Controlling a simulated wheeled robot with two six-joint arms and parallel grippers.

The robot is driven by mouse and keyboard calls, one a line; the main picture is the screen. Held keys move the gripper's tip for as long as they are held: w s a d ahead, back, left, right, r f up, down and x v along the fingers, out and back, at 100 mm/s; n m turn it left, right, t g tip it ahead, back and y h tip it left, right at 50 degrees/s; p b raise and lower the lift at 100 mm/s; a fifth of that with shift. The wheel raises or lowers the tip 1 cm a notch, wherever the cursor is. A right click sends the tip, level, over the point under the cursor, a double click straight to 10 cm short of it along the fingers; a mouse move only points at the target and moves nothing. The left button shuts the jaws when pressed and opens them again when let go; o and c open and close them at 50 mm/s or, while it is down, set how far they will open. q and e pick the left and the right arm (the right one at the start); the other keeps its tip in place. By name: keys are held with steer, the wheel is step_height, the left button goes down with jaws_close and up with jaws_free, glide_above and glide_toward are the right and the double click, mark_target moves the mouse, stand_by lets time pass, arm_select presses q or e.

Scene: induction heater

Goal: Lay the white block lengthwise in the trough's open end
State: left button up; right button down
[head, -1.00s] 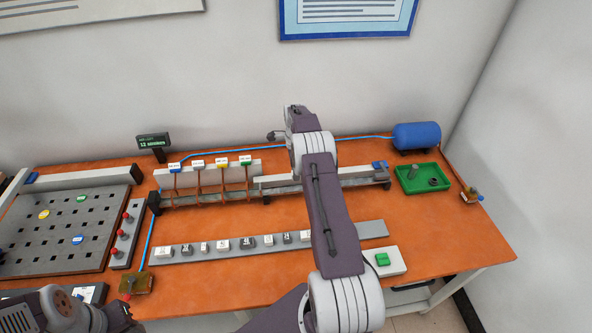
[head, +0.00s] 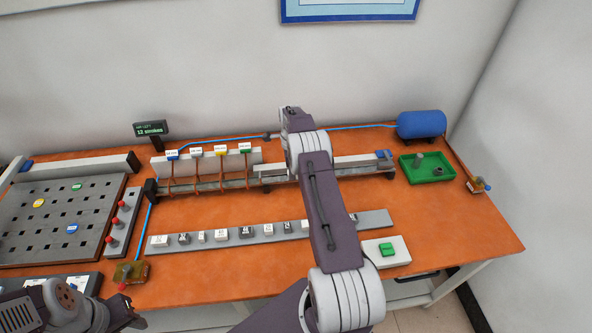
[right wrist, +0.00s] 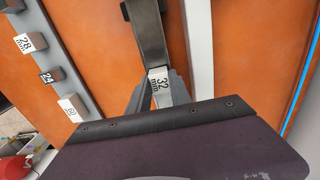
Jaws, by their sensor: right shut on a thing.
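The white block (right wrist: 159,82), marked 32 mm, is between the two grey fingers of my right gripper (right wrist: 160,92) in the right wrist view. The gripper is shut on it. In the head view my right forearm reaches over the table to the rail-like trough (head: 210,185) along the back and hides the block and the fingers. I cannot tell whether the block touches the trough. My left arm shows at the bottom left of the head view; its fingers are not clear.
A grey rack (head: 375,219) with several marked blocks lies in front of the trough, with bare orange table (head: 430,220) around it. A green tray (head: 428,170), a blue tank (head: 421,124) and a green-button box (head: 386,252) are at the right. A perforated board (head: 60,225) is at the left.

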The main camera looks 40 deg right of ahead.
steer(key=shift+w+a, duration=0.1)
steer(key=shift+a, duration=0.15)
steer(key=shift+f, duration=0.15)
stand_by(0.4)
steer(key=c, duration=1.1)
jaws_free()
step_height(320, 180, up, 9)
steer(key=shift+r+b, duration=0.1)
steer(key=shift+b, duration=0.55)
